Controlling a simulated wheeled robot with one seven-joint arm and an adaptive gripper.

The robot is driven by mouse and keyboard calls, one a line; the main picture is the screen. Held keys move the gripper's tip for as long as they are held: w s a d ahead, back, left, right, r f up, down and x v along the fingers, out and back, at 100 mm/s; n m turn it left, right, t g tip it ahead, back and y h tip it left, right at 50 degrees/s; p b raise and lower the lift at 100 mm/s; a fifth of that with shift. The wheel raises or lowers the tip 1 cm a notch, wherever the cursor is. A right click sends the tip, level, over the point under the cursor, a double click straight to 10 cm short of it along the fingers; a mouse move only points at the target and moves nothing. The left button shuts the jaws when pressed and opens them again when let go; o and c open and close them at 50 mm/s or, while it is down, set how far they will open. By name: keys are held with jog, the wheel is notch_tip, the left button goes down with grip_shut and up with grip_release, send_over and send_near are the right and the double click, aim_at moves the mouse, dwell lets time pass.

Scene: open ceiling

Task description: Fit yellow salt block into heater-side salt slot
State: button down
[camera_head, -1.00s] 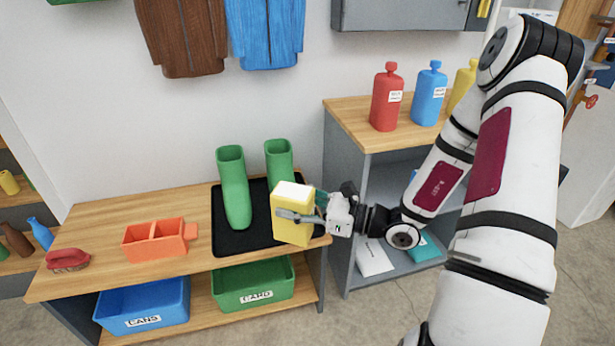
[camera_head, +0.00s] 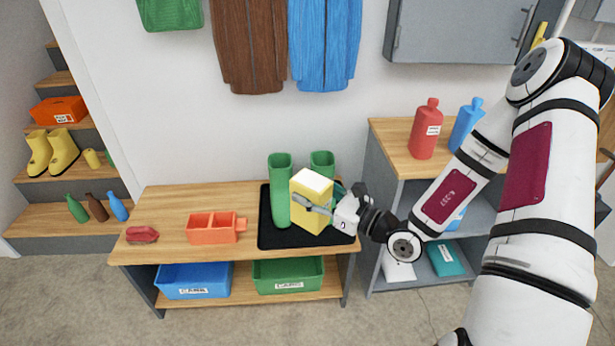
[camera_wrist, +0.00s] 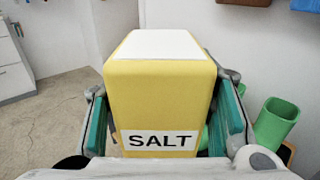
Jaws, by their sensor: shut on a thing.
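The yellow salt block (camera_head: 312,205) has a white top and is in my gripper (camera_head: 318,207), held up in front of the green boots. In the wrist view the salt block (camera_wrist: 160,100) fills the middle, upright, with its SALT label facing the camera and a finger of my gripper on each side. The fingers are shut on it. No heater or salt slot can be made out in these views. An orange two-compartment holder (camera_head: 213,237) sits on the wooden bench to the left; I cannot tell whether it is related to the slot.
Green boots (camera_head: 279,180) stand on a black tray (camera_head: 275,243) on the bench (camera_head: 170,202). A red brush-like object (camera_head: 142,235) lies at its left end. Blue bin (camera_head: 194,281) and green bin (camera_head: 288,275) sit below. A grey shelf unit with bottles (camera_head: 425,130) stands right.

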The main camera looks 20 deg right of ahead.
aim_at(315, 185)
jog(key=shift+m+t+h, duration=0.5)
jog(key=shift+m+h, duration=0.1)
jog(key=shift+h, duration=0.3)
jog(key=shift+s+r+p, duration=0.3)
jog(key=shift+r+p, duration=0.5)
jog(key=shift+p, duration=0.25)
jog(key=shift+s+r+p, duration=0.3)
jog(key=shift+r+p, duration=0.45)
jog(key=shift+p, duration=0.25)
jog(key=shift+s+r+p, duration=0.3)
jog(key=shift+r+p, duration=0.5)
jog(key=shift+p, duration=0.25)
